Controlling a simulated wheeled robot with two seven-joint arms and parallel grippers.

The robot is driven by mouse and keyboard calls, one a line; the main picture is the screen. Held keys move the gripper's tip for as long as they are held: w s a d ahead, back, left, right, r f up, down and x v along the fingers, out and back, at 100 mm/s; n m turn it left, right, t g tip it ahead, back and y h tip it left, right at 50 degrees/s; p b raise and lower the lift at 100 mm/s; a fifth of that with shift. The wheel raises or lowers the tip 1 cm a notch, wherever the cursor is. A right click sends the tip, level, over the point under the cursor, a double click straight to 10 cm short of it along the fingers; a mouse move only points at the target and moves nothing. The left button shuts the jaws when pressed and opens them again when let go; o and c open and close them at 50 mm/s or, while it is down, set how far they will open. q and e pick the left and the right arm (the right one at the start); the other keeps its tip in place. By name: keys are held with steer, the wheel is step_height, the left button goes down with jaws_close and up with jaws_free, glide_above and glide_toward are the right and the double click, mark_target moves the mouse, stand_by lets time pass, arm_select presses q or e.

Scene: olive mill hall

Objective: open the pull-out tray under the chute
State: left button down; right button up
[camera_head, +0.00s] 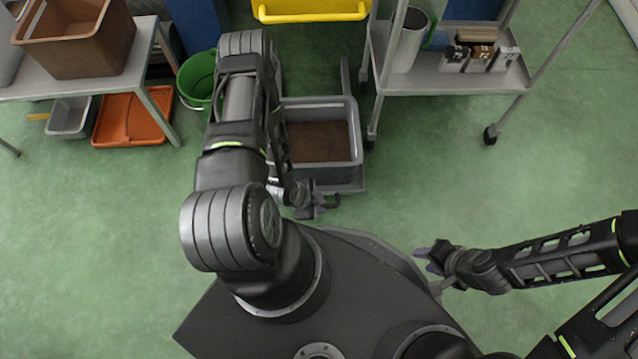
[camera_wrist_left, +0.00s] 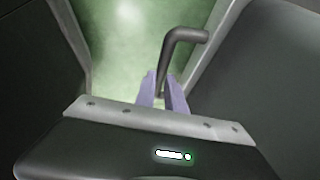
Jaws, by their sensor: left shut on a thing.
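The pull-out tray (camera_head: 352,187) is a flat grey platform low at the middle of the head view. A grey bin (camera_head: 358,140) with a brown inside stands on it. A dark bent handle (camera_head: 332,203) is at its near side; it also shows in the left wrist view (camera_wrist_left: 184,40). My left gripper (camera_head: 318,207) is shut on the handle, its pale purple fingers (camera_wrist_left: 163,92) at the handle's lower part. My left arm hides the bin's left side. The yellow chute (camera_head: 312,12) is above and behind the bin. My right gripper (camera_head: 426,261) is open and empty, away from the tray.
A wheeled metal rack (camera_head: 450,83) stands right of the bin, with a caster (camera_head: 491,134) on the floor. A green bucket (camera_head: 197,80) is left of my arm. A table with a brown crate (camera_head: 85,45) is at the far left; an orange tray (camera_head: 130,122) lies beneath. Right floor is clear.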

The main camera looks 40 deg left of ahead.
arm_select(q)
steer(key=c, duration=1.4)
jaws_free()
steer(key=p+v, duration=0.3)
steer(key=v, duration=0.4)
steer(key=shift+r, duration=0.35)
steer(key=shift+s, duration=0.1)
